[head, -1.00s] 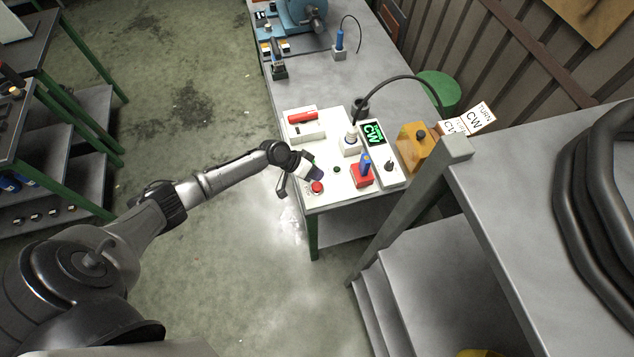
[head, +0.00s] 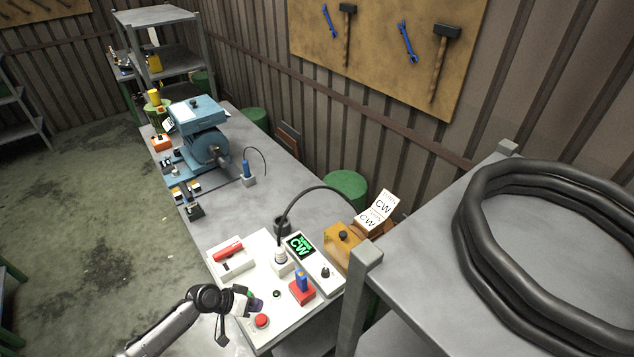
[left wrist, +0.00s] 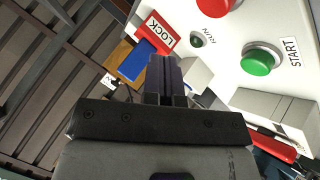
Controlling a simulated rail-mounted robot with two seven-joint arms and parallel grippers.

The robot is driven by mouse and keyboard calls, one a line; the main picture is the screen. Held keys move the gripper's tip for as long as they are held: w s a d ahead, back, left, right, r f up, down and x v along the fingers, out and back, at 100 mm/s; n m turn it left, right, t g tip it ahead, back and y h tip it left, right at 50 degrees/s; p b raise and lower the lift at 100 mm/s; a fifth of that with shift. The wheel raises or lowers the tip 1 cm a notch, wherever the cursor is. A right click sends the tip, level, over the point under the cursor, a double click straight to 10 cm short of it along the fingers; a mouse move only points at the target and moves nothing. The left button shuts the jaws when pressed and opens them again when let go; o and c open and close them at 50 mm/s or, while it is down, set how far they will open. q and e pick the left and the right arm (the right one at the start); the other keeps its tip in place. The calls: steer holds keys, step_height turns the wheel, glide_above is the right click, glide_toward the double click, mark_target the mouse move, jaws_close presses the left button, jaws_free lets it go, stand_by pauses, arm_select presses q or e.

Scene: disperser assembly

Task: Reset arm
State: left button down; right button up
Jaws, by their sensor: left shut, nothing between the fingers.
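My left gripper (head: 252,303) hovers over the front left part of the white control panel (head: 262,337), beside the red button (head: 261,321). In the left wrist view its fingers (left wrist: 166,76) are together with nothing between them. The wrist view shows the green START button (left wrist: 260,60), a small dark green RUN light (left wrist: 197,40) and part of the red button (left wrist: 215,4). A red LOCK block (left wrist: 158,33) with a blue part (left wrist: 133,66) lies past the fingertips; it stands at the panel's right in the head view (head: 302,291). My right gripper is out of view.
A green-lit CW display (head: 300,245), a red handle (head: 228,250) and a cable plug (head: 281,258) are on the panel. A blue machine (head: 205,140) stands farther back on the bench. A shelf with black hose (head: 480,250) is at right. Bare bench lies behind the panel.

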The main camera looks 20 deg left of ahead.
arm_select(q)
steer(key=shift+s+d+f, duration=0.1)
steer(key=shift+s, duration=0.05)
steer(key=s+d+r+m+t+y, duration=0.1)
steer(key=s+d+r+m+y, duration=0.15)
steer(key=s+r+y, duration=0.4)
steer(key=s+d+r+m+y, duration=0.15)
steer(key=s+d+r, duration=0.25)
steer(key=r, duration=0.5)
steer(key=s+d+f+n+g+h, duration=0.1)
steer(key=s+d+f+n+g, duration=0.15)
steer(key=s, duration=0.75)
steer(key=s+d+f+n+g, duration=0.1)
steer(key=s+f, duration=0.3)
steer(key=s, duration=0.5)
step_height(320, 180, up, 13)
steer(key=p, duration=1.3)
steer(key=shift+w+d+r, duration=0.15)
steer(key=shift+w+d, duration=0.05)
